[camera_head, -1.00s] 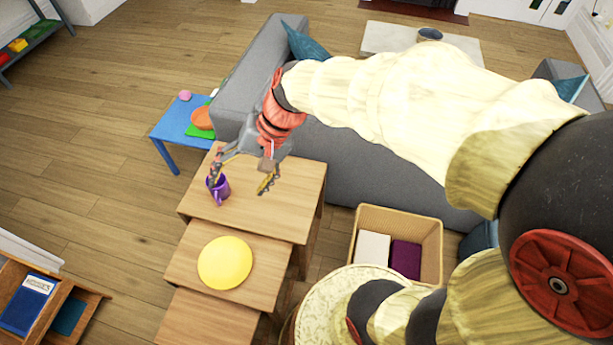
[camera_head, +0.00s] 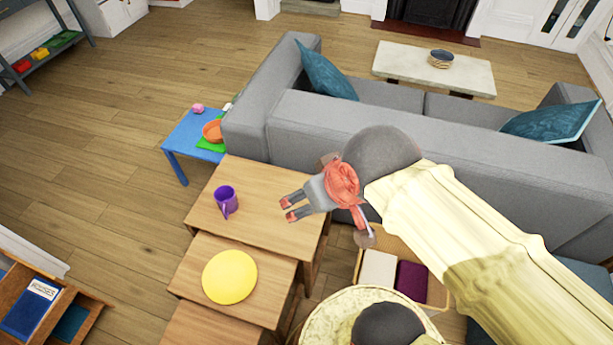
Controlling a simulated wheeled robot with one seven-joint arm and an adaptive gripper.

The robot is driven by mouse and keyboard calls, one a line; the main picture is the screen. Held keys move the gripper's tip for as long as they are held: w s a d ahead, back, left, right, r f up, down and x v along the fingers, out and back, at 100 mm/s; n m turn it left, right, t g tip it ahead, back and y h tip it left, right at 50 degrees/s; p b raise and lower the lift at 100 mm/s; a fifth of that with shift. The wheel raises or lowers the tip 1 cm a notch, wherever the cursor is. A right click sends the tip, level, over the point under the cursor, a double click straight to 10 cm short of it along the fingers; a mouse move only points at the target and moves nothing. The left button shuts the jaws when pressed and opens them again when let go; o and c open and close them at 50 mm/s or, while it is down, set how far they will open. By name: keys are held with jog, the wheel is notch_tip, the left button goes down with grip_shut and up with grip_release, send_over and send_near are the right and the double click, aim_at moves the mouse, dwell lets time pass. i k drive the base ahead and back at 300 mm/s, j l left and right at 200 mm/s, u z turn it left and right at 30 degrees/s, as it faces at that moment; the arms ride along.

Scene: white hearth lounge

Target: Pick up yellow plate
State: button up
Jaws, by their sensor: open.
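The yellow plate (camera_head: 230,277) lies on the middle, lower step of the wooden nesting tables (camera_head: 190,268). It looks round and nothing covers it. My gripper (camera_head: 286,209) is open and empty over the right part of the tallest table, up and to the right of the plate and apart from it. Its fingers point left, toward a purple mug (camera_head: 226,200) that stands on the same tallest table.
A grey sofa (camera_head: 400,140) stands behind the tables. A wicker basket (camera_head: 437,291) with white and purple items is at the right. A blue side table (camera_head: 176,150) holds an orange bowl (camera_head: 212,131).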

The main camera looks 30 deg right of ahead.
aim_at(230, 277)
jog(key=u, duration=0.95)
jog(key=k+l+z, duration=0.1)
jog(key=k+z, duration=0.2)
jog(key=k, duration=0.35)
jog(key=j+z, duration=0.2)
jog(key=z, duration=0.25)
jog(key=j+z, duration=0.2)
jog(key=z, duration=0.25)
jog(key=j+z, duration=0.2)
jog(key=z, duration=0.3)
jog(key=j+z, duration=0.15)
jog(key=z, duration=0.3)
jog(key=k+j, duration=0.2)
jog(key=j, duration=0.15)
jog(key=k+j, duration=0.15)
jog(key=j, duration=0.25)
jog(key=k+j, duration=0.2)
jog(key=j, duration=0.15)
jog(key=k+j, duration=0.15)
jog(key=j, duration=0.2)
